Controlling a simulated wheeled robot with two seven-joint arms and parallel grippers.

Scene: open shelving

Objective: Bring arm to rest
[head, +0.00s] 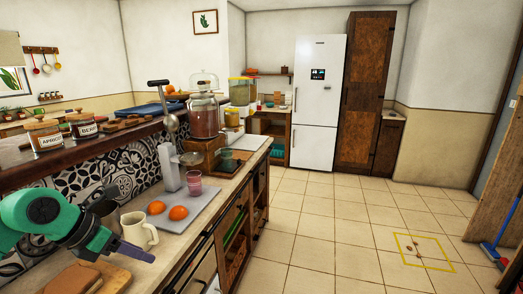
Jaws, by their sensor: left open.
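My left arm comes in from the left edge, in green and dark grey. My left gripper (128,250) is over the near end of the counter (180,232), open, with purple-grey fingers. It is just in front of a cream mug (139,232) and overlaps its lower part in the picture; I cannot tell whether they touch. I see nothing held in it. A brown wooden board (75,280) lies below the gripper at the bottom left. My right gripper is not in the picture.
A tray (203,208) with two oranges (179,213) and a metal juicer (168,150) stands beyond the mug. Jars (44,134) stand on the raised ledge. The tiled floor (320,225) to the right is mostly free; a yellow square outline (424,252) marks it.

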